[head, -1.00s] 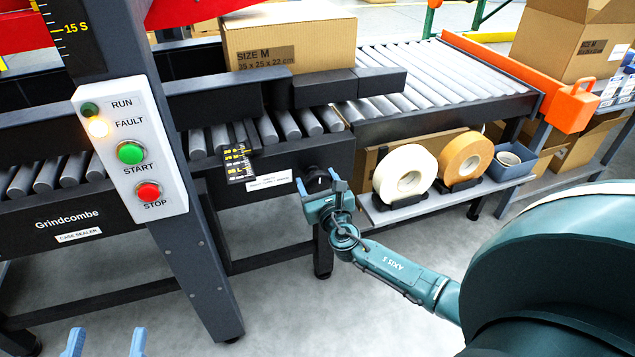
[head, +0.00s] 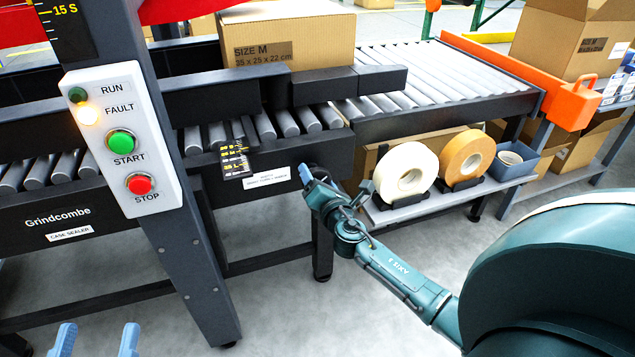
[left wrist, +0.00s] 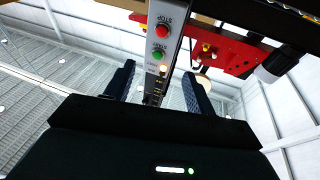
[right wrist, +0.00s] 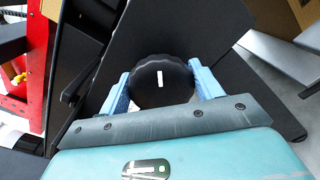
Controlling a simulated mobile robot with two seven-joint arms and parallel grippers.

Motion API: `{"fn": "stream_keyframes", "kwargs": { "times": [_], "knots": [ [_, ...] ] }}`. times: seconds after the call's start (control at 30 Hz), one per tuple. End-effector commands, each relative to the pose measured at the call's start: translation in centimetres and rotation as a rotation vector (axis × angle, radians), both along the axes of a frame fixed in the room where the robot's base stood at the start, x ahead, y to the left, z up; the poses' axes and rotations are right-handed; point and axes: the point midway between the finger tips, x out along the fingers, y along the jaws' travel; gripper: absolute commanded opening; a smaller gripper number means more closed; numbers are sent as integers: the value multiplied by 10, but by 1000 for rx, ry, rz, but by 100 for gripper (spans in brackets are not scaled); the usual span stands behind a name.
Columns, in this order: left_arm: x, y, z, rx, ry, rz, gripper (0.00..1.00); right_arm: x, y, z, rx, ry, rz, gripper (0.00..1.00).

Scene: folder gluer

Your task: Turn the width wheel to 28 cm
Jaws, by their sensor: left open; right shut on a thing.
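The width wheel (right wrist: 162,82) is a round black knob with a white mark in the right wrist view. My right gripper (right wrist: 162,90) is shut on it, one blue finger on each side; in the head view the same gripper (head: 336,180) covers the wheel at the machine's front rail. The width scale (head: 235,160), black with yellow marks, hangs on the rail to the left of the wheel; its reading is too small to make out. My left gripper (head: 97,336) is open and empty at the bottom left, away from the machine.
A control panel (head: 121,140) has a lit amber FAULT lamp, a green START and a red STOP button. A SIZE M carton (head: 287,40) rests on the rollers behind the guide rail (head: 335,87). Tape rolls (head: 408,170) sit on a low shelf right of my right gripper.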

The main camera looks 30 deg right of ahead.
Motion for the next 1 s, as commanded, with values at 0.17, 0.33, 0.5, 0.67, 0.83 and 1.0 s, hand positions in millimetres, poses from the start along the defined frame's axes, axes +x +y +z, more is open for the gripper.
{"fn": "stream_keyframes", "kwargs": {
  "times": [0.17,0.33,0.5,0.67,0.83,1.0],
  "knots": [
    [0,-2,2,-12,-17,-9,55,-1,-1,-3,167,-38,-2,42],
    [1,-1,11,-8,-67,-13,55,-1,-1,-3,319,-74,-1,42],
    [4,0,15,-1,-98,-12,55,-1,-1,-4,450,-106,-1,42],
    [5,2,16,3,-105,-7,55,-1,-1,-4,547,-130,-2,42],
    [6,2,15,4,-109,-7,55,-1,-1,-4,618,-146,-1,42],
    [6,2,16,6,-113,-6,55,-1,-1,-4,657,-155,-1,42]
  ]
}}
